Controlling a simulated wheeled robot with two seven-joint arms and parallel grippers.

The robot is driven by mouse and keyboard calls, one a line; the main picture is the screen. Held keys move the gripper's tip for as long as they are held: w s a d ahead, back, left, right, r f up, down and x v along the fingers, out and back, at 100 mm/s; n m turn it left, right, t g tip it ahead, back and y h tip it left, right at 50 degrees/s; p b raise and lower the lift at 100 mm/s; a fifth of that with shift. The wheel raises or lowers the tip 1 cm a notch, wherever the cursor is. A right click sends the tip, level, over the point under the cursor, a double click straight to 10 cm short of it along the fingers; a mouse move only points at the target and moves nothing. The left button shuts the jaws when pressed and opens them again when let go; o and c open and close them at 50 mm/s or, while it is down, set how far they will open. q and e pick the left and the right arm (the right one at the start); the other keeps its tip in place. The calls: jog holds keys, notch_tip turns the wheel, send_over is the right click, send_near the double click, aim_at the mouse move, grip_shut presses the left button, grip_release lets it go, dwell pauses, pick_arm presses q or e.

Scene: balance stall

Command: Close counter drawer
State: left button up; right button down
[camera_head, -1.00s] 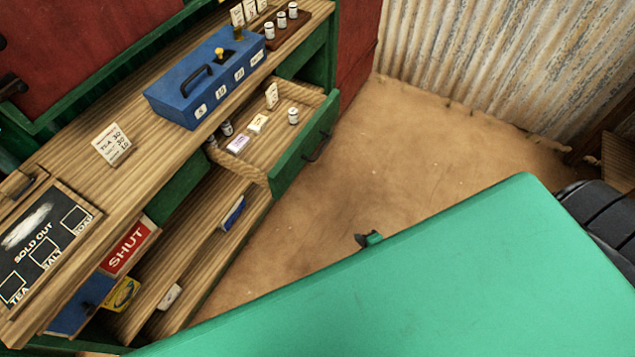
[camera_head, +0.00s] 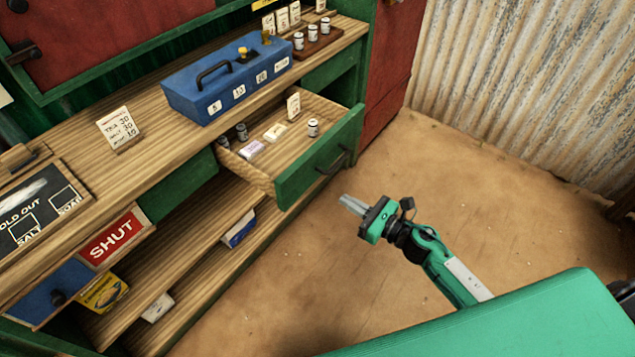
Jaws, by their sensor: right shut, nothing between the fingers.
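The counter drawer (camera_head: 312,166) stands pulled out from the counter, with a green front and a dark handle (camera_head: 331,163). Inside it are small jars, a purple-labelled packet and small cards. My right gripper (camera_head: 350,205) is shut and empty. It is in front of the drawer, to the lower right of the handle in the picture and apart from it, with its fingers pointing up and left. My left gripper is not in view.
A blue cash box (camera_head: 225,80) and a price card (camera_head: 120,126) stand on the counter top (camera_head: 175,138). A red panel and corrugated wall (camera_head: 520,80) stand behind. The sandy floor (camera_head: 420,170) right of the drawer is clear.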

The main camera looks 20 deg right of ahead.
aim_at(250, 149)
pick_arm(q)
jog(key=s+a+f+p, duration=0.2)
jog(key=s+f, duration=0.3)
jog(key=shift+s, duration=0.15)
pick_arm(e)
jog(key=x, duration=1)
jog(key=shift+w+a, duration=0.25)
